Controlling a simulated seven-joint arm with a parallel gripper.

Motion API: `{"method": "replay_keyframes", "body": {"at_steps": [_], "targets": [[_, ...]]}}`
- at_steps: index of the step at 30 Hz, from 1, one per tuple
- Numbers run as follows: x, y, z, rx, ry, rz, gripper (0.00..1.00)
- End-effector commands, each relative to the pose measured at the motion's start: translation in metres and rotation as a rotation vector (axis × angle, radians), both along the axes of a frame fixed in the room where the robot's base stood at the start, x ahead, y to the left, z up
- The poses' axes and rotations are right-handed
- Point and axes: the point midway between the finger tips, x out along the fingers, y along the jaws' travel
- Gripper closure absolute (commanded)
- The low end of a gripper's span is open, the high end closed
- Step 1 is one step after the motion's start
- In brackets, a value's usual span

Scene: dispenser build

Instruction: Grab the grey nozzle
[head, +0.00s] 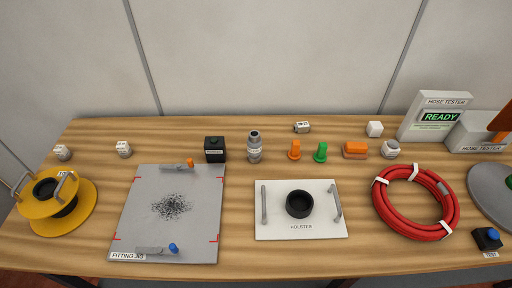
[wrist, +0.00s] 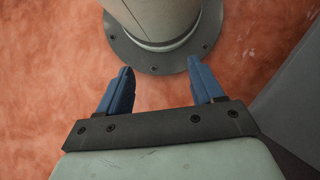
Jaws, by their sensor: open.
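The grey nozzle (head: 254,147) stands upright near the middle of the wooden table in the head view, with a dark opening on top and a pale label band around it. My gripper (wrist: 160,68) shows only in the wrist view. Its two blue fingers are spread apart with nothing between them, above a reddish floor. The nozzle is not in the wrist view, and my gripper is not seen near it in the head view.
A black box (head: 215,149) stands just left of the nozzle and an orange fitting (head: 294,150) to its right. The holster plate (head: 330,228) and the fitting jig (head: 128,205) lie in front. A red hose coil (head: 415,235) and hose tester (head: 437,118) are at right.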

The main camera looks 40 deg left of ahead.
Motion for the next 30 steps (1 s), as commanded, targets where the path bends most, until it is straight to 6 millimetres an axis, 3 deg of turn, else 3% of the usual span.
{"method": "replay_keyframes", "body": {"at_steps": [4, 9, 16, 19, 23, 30], "targets": [[0.0, 0.0, 0.0, 0.0, 0.0, 0.0, 0.33], [0.0, 0.0, 0.0, -0.001, -0.001, -0.001, 0.19], [0.002, 0.0, 0.0, 0.002, -0.005, -0.004, 0.19], [0.016, 0.001, -0.003, 0.019, -0.032, -0.029, 0.19], [0.059, 0.001, -0.006, 0.066, -0.122, -0.109, 0.19], [0.179, -0.021, 0.004, 0.17, -0.383, -0.315, 0.19]]}}
